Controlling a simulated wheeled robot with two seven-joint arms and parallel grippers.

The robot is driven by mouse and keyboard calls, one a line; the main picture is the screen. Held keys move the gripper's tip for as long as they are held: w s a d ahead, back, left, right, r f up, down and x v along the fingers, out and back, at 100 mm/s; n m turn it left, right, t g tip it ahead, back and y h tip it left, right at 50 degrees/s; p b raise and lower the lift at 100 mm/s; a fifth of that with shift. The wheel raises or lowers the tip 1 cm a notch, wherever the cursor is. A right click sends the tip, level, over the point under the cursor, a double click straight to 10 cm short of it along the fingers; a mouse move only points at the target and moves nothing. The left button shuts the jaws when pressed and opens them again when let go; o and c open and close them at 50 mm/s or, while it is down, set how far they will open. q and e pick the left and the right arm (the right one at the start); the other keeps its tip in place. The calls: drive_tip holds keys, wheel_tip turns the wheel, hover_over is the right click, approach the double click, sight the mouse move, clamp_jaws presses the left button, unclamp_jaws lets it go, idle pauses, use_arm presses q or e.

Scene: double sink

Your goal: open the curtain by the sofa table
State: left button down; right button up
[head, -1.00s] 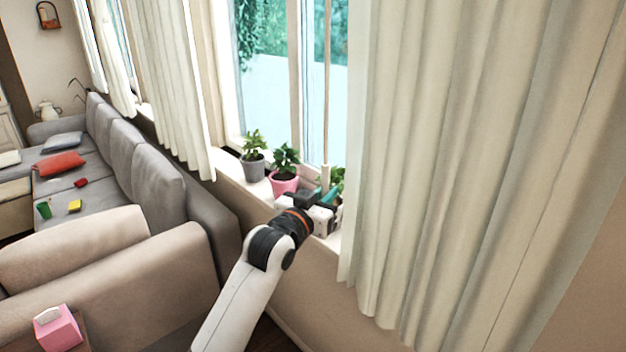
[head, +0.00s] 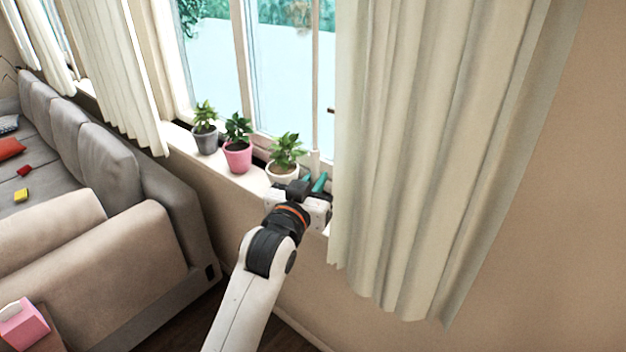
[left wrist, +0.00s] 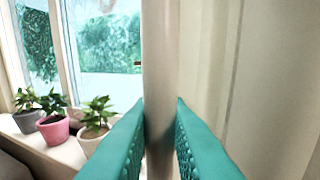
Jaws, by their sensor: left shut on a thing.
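The cream curtain (head: 430,150) hangs from the top of the head view at the right, in folds over the window's right side. A pale vertical rod (head: 316,80) hangs at its left edge. My left gripper (head: 314,183) is shut on the rod's lower end, above the windowsill. In the left wrist view the teal fingers (left wrist: 160,130) are on both sides of the rod (left wrist: 160,60), with the curtain (left wrist: 260,70) to the right. A small brown table (head: 58,340) shows at lower left. My right gripper is not in view.
Three potted plants stand on the sill: grey (head: 205,140), pink (head: 237,158) and white (head: 283,172) pots. The white one is close to my left gripper. A grey sofa (head: 120,170) is at left. A pink box (head: 22,325) is on the small table. Bare wall (head: 570,230) lies right of the curtain.

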use_arm(q)
drive_tip(key=c, duration=1.4)
unclamp_jaws()
drive_tip(key=shift+c, duration=0.2)
drive_tip(key=shift+s+a+f, duration=0.1)
drive_tip(key=shift+s, duration=0.15)
drive_tip(key=b+v, duration=0.3)
drive_tip(key=v, duration=0.8)
drive_tip(key=shift+s, duration=0.2)
drive_tip(key=shift+a, duration=0.15)
